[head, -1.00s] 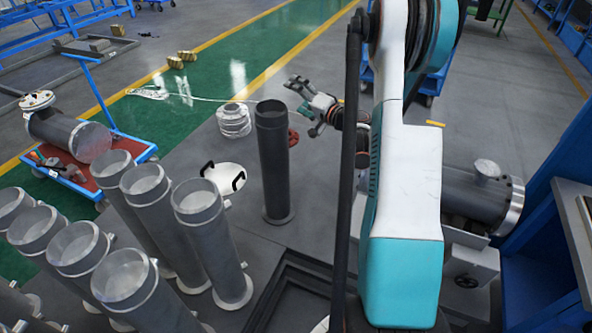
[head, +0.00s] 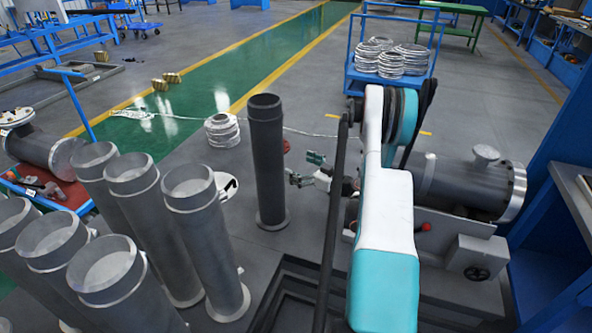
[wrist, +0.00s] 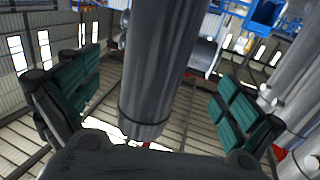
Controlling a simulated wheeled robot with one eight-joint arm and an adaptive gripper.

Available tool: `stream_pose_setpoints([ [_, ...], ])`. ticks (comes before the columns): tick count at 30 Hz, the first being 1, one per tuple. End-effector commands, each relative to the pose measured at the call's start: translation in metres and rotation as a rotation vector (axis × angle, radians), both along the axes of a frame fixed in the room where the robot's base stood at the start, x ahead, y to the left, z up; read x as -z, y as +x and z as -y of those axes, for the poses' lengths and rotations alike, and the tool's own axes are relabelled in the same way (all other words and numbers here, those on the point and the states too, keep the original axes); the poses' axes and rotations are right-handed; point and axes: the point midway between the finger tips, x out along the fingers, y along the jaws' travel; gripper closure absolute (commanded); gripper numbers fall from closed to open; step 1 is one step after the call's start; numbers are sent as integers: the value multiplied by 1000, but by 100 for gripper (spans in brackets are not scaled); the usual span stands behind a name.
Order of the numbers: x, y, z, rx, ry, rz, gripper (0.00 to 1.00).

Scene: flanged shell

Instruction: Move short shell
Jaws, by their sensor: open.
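A dark grey shell (head: 268,165) stands upright and alone on the floor plate in the head view, with a flange at its foot. My gripper (head: 305,169) is to the right of it at about mid-height, with its fingers open and pointing toward it. In the wrist view, a dark cylinder (wrist: 160,70), which looks like this shell, lies between the open green-padded fingers of my gripper (wrist: 155,85). I see no finger touching it. I cannot tell for sure which shell is the short one.
Several taller grey shells (head: 205,240) stand close together at the left. A white ringed part (head: 222,130) is behind the lone shell. A horizontal flanged vessel (head: 460,185) rests on a stand at the right. A blue cart (head: 350,75) holds coiled rings behind.

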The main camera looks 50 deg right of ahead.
Motion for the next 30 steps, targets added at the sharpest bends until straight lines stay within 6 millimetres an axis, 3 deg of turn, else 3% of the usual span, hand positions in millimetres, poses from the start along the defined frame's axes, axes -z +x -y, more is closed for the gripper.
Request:
stream_pose_setpoints([
  [8,-2,3,0,0,2,0,0],
  [14,-5,20,-3,0,3,1,0],
  [30,2,110,-14,1,3,2,0],
])
